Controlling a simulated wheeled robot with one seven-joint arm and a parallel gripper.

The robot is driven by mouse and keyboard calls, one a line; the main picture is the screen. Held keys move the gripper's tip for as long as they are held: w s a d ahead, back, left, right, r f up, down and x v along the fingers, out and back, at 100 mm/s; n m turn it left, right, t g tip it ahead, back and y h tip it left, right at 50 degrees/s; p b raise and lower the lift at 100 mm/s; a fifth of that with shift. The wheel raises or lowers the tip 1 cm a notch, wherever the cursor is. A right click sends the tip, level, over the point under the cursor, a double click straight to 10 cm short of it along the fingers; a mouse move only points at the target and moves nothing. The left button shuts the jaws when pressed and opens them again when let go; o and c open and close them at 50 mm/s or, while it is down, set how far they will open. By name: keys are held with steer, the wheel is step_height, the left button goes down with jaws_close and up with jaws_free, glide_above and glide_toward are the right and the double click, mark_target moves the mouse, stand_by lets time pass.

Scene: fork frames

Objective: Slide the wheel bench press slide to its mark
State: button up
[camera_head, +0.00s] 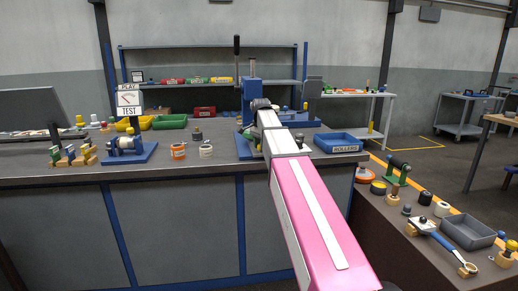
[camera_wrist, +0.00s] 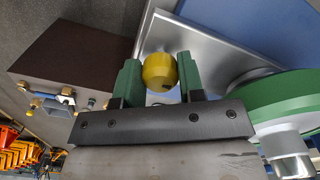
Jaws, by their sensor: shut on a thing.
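My gripper (camera_wrist: 159,75) is shut on a round yellow knob (camera_wrist: 159,70), with one green finger on each side of it. The knob sits in front of a silver metal piece (camera_wrist: 215,48), which looks like part of the slide; I cannot tell how they join. A green wheel (camera_wrist: 275,103) with a silver hub is to the right in the wrist view. In the head view the blue bench press (camera_head: 249,97) with its black lever stands at the back of the bench. My arm covers much of its base, and the slide is hidden there. I cannot make out the mark.
A blue ROLLERS tray (camera_head: 337,143) stands right of my arm. Left are a small blue-based fixture (camera_head: 127,149), orange and white rolls (camera_head: 178,151), and green (camera_head: 169,121) and yellow bins. A side table (camera_head: 440,222) with loose parts is at right.

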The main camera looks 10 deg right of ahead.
steer(key=shift+w, duration=5.5)
steer(key=o, duration=1)
